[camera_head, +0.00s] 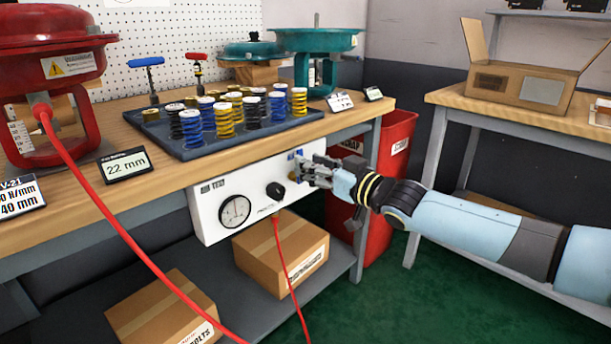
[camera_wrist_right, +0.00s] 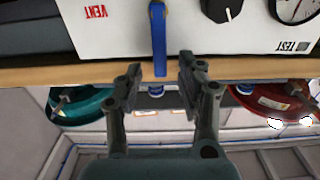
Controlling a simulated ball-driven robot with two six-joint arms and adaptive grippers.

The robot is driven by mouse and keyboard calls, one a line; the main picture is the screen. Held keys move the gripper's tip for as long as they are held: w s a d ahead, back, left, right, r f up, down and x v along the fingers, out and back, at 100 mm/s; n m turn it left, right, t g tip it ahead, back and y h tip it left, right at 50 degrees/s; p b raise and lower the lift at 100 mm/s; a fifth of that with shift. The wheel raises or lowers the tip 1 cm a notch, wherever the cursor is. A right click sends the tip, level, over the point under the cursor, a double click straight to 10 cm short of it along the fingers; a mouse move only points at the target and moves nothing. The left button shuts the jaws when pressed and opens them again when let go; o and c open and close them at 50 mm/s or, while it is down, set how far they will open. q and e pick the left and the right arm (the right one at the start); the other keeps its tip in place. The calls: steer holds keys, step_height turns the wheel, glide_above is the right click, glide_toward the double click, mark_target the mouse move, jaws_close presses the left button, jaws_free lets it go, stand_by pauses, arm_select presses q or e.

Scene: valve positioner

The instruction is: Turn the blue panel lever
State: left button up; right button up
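The blue panel lever (camera_wrist_right: 158,38) is on the white test panel (camera_head: 225,190) under the workbench's front edge. In the right wrist view it is a straight blue bar beside the red VENT label. In the head view only a bit of blue (camera_head: 298,154) shows by my gripper. My right gripper (camera_head: 311,172) is in front of the panel's right end. In the wrist view its fingers (camera_wrist_right: 160,68) are open, one on each side of the lever's free end, with gaps visible on both sides. Contact is not visible. My left gripper is not in view.
The panel also carries a black knob (camera_head: 275,191) and a gauge (camera_head: 235,211). A red hose (camera_head: 280,255) hangs from it. A tray (camera_head: 185,150) of springs is on the bench above. A red bin (camera_head: 398,135) stands behind my right gripper. Boxes (camera_head: 281,254) sit below.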

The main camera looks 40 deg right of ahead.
steer(key=shift+w+a+b, duration=0.1)
steer(key=shift+w+b, duration=0.25)
steer(key=shift+w, duration=0.8)
jaws_close()
